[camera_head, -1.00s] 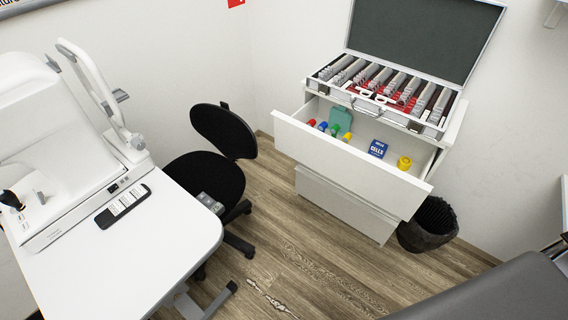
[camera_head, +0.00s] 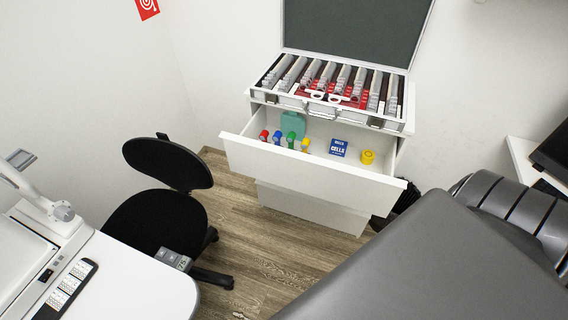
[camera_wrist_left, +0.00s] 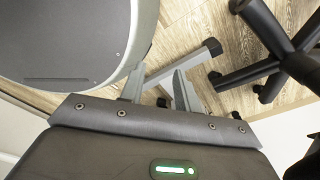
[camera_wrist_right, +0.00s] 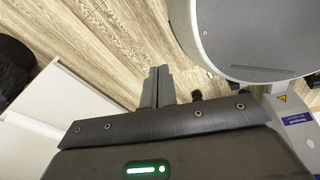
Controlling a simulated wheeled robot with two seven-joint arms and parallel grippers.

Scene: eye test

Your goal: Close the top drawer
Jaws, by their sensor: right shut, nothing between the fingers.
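The white top drawer (camera_head: 310,170) is pulled far out of its cabinet in the head view. Colored bottles (camera_head: 286,139), a green container (camera_head: 293,123), a blue box (camera_head: 338,148) and a yellow item (camera_head: 367,157) lie inside it. The lower cabinet front (camera_head: 310,208) below it looks shut. Neither gripper shows in the head view. My left gripper (camera_wrist_left: 158,88) has its fingers apart and empty above the floor in its wrist view. My right gripper (camera_wrist_right: 157,85) has its fingers together with nothing between them, also above the floor.
An open lens case (camera_head: 330,97) stands on the cabinet. A black chair (camera_head: 165,200) is left of the drawer, beside a white table (camera_head: 130,285). A grey padded seat (camera_head: 440,250) fills the lower right. Wooden floor (camera_head: 240,225) shows between chair and cabinet.

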